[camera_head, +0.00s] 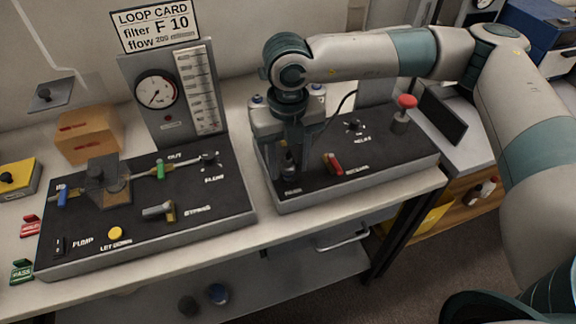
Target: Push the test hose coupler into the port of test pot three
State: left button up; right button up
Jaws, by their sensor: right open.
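My right gripper (287,158) is open and points straight down over the left part of the right-hand black panel (375,170). A small dark upright piece (289,168) stands between or just behind its fingers; it may be the test hose coupler, but I cannot tell, nor whether the fingers touch it. A thin dark hose (345,100) curves up behind the gripper. I cannot pick out test pot three or its port; the gripper hides part of the panel. My left gripper is out of view.
The right panel carries a red lever (333,164) and a red knob (407,102). The left panel (130,215) has valves, a yellow button (116,233) and a gauge board (172,92).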

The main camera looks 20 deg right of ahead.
aim_at(287, 159)
jog(key=shift+s+d+f+b, duration=0.1)
jog(key=shift+s+b, duration=0.1)
jog(key=shift+b, duration=0.35)
dwell(0.5)
jog(key=shift+s+d+b, duration=0.2)
jog(key=shift+s+b, duration=0.1)
jog(key=shift+b, duration=0.15)
grip_shut()
jog(key=shift+w+r, duration=0.1)
jog(key=shift+r, duration=0.1)
jog(key=shift+w+a+r+p, duration=0.15)
jog(key=shift+r+p, duration=0.2)
jog(key=shift+r, duration=0.4)
jog(key=shift+w+a+r+p, duration=0.15)
jog(key=shift+r+p, duration=0.15)
jog(key=shift+r, duration=0.4)
jog(key=shift+w+a+r+p, duration=0.15)
jog(key=shift+r+p, duration=0.2)
jog(key=shift+r, duration=0.4)
jog(key=shift+s+r+p, duration=0.1)
jog(key=shift+r+p, duration=0.2)
jog(key=shift+r, duration=0.4)
